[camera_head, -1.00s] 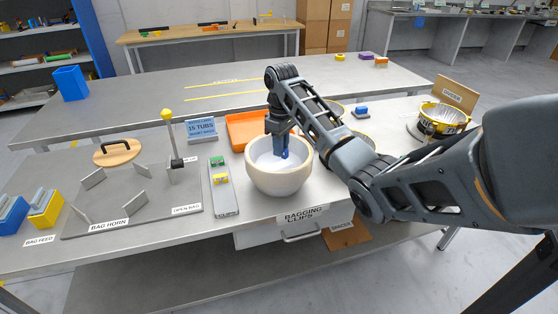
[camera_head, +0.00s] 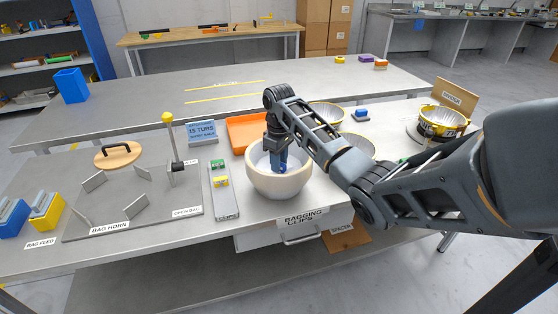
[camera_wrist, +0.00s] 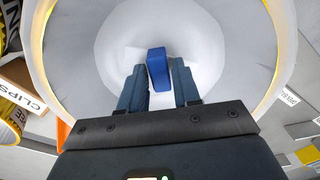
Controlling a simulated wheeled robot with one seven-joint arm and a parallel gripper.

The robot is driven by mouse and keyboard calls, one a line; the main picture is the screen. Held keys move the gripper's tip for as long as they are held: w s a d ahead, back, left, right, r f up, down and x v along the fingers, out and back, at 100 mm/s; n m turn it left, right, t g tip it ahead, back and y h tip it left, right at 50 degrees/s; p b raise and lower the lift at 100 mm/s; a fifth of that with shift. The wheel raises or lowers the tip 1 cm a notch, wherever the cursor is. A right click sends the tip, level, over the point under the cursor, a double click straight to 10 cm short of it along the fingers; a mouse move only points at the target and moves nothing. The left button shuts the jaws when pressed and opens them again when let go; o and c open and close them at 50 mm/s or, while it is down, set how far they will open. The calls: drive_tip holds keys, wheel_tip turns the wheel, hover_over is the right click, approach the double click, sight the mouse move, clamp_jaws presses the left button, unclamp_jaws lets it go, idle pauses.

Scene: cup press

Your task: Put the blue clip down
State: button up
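The blue clip (camera_wrist: 158,68) sits between the two fingertips of my gripper (camera_wrist: 159,85) in the wrist view. Both fingers flank its sides, and it juts out past their tips. My gripper (camera_head: 277,158) reaches down into the cream bowl (camera_head: 278,186) in the head view, with the clip inside the bowl's rim. The bowl's pale inside (camera_wrist: 110,40) surrounds the clip in the wrist view. I cannot tell whether the clip touches the bowl's bottom.
A grey strip (camera_head: 225,205) with green and yellow clips lies left of the bowl. An orange tray (camera_head: 245,131) is behind it. Yellow-rimmed bowls (camera_head: 358,143) stand to the right, near my forearm. A drawer labelled bagging clips (camera_head: 303,229) is below the front edge.

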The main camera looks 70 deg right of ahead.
drive_tip(key=shift+o, duration=1)
wheel_tip(320, 180, up, 12)
drive_tip(key=p, duration=0.2)
drive_tip(key=shift+r+p, duration=0.15)
drive_tip(key=shift+p, duration=0.2)
